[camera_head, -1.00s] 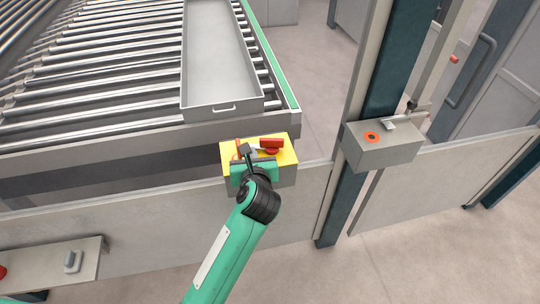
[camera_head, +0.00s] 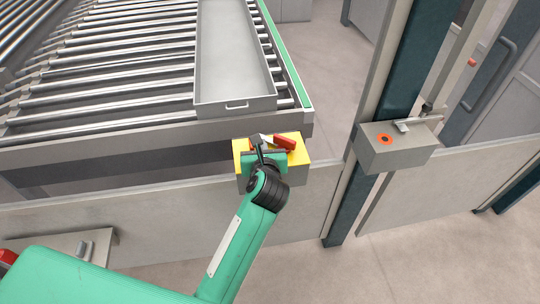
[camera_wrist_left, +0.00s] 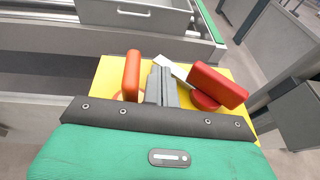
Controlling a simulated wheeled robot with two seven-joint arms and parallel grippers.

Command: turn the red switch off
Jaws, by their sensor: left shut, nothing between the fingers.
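A yellow-topped box (camera_head: 241,148) is mounted at the conveyor's front corner. On it sits the red switch (camera_head: 285,143), a thick red handle on a round red base. In the left wrist view the red switch (camera_wrist_left: 218,86) lies slantwise, its right end nearer the camera. An orange upright lever (camera_wrist_left: 131,75) stands to its left, and a pale flat piece (camera_wrist_left: 172,68) lies between them. My left gripper (camera_wrist_left: 161,84) is shut and empty, its fingers over the box between lever and switch. Contact with either cannot be told. My right gripper is out of view.
A grey tray (camera_head: 235,98) lies on the roller conveyor (camera_head: 120,85) behind the box. A grey box with an orange-ringed button (camera_head: 384,139) hangs by a post to the right. Low grey panels (camera_head: 210,215) run along the front. A grey ledge (camera_head: 103,246) is at lower left.

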